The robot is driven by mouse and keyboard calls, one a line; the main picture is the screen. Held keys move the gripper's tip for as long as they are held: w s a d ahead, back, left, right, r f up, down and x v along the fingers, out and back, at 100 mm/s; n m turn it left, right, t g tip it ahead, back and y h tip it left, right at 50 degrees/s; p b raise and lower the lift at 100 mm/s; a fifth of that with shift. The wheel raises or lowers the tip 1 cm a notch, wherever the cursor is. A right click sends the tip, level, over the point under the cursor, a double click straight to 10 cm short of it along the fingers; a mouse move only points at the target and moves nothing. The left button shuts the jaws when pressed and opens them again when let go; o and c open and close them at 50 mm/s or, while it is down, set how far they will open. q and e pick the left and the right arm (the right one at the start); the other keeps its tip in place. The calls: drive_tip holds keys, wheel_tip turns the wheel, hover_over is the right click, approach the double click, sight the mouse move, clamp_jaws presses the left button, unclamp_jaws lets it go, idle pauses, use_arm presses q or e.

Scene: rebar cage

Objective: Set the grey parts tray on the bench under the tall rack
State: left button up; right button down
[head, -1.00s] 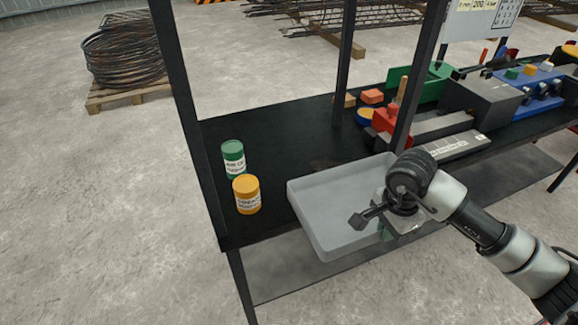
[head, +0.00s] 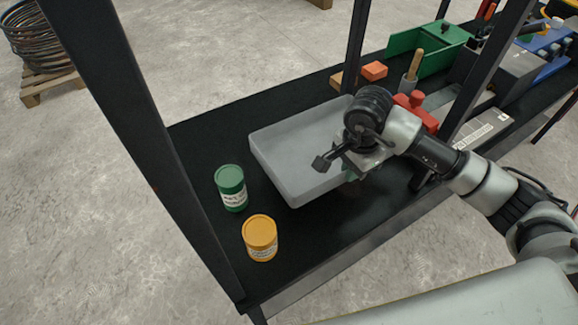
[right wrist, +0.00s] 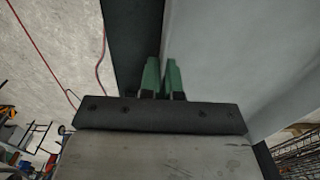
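The grey parts tray (head: 290,158) is over the black bench (head: 215,135), between the dark posts of the tall rack (head: 125,120). It looks level; I cannot tell whether its underside touches the bench top. My right gripper (head: 352,174) is at the tray's near right side, its fingers mostly hidden by the wrist. In the right wrist view the green fingers (right wrist: 164,78) are close together at the edge of the grey tray wall (right wrist: 215,60), shut on it. My left gripper is not in view.
A green jar (head: 231,188) and a yellow jar (head: 260,238) stand on the bench, left and in front of the tray. Orange block (head: 374,71), red item (head: 415,108) and green bin (head: 425,50) are behind and right.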

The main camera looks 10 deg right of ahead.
drive_tip(key=shift+f, duration=0.3)
drive_tip(key=p, duration=0.1)
hover_over(344, 205)
wheel_tip(344, 205, down, 4)
drive_tip(key=shift+s+f, duration=0.1)
drive_tip(key=shift+f, duration=0.35)
drive_tip(key=shift+f+p, duration=0.3)
drive_tip(key=shift+f, duration=0.05)
drive_tip(key=f, duration=0.3)
drive_tip(key=shift+w+f+p, duration=0.2)
drive_tip(key=shift+f+p, duration=0.05)
drive_tip(key=shift+p, duration=0.15)
drive_tip(key=shift+f, duration=0.1)
drive_tip(key=c, duration=1.8)
unclamp_jaws()
drive_tip(key=o, duration=0.5)
drive_tip(key=shift+c, duration=0.2)
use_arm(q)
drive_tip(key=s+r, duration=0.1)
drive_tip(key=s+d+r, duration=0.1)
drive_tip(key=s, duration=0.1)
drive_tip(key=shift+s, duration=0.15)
